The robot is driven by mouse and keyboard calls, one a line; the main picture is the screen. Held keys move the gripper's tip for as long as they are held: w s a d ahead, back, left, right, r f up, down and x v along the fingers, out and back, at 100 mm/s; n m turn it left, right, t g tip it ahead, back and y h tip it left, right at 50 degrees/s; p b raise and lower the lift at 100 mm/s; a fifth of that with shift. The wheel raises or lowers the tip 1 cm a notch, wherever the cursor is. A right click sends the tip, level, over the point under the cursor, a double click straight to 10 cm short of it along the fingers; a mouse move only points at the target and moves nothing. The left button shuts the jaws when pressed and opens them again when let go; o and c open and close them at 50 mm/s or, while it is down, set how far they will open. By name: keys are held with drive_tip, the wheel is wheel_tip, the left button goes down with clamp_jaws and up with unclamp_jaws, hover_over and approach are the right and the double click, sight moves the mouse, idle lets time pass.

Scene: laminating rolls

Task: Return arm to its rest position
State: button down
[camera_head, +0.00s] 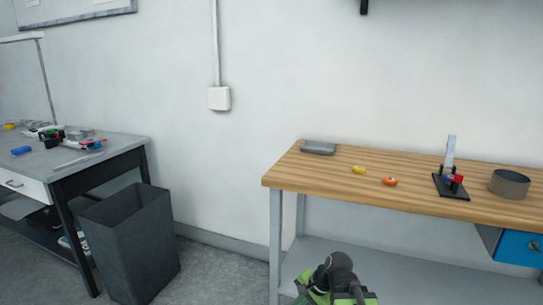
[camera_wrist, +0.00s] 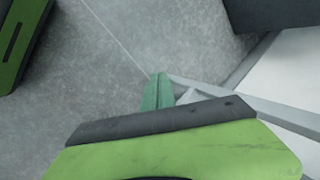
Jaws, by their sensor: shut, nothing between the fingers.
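My gripper (camera_wrist: 158,90) shows in the wrist view as narrow green fingers pressed together, with nothing between them. It points down over the grey floor (camera_wrist: 165,35), beside a pale frame at the right. In the head view my green and black arm (camera_head: 338,283) is folded low at the bottom centre, in front of the wooden workbench and below its top. The fingertips cannot be made out in the head view.
The wooden workbench (camera_head: 330,178) bears a grey tray (camera_head: 318,148), yellow roll (camera_head: 358,169), orange roll (camera_head: 390,181), black-based device (camera_head: 451,186) and round container (camera_head: 509,184). A dark bin (camera_head: 130,245) stands left, beside a cluttered desk (camera_head: 110,150). Floor shows between bin and bench.

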drive_tip(key=s+d+f+n+g+h, duration=0.3)
drive_tip(key=s+d+n+h, duration=0.25)
drive_tip(key=d+n, duration=0.35)
wheel_tip(320, 180, up, 33)
drive_tip(key=p, duration=3.2)
drive_tip(key=shift+s+a+f+y, duration=0.15)
drive_tip(key=shift+a+f+y, duration=0.1)
drive_tip(key=shift+y, duration=0.2)
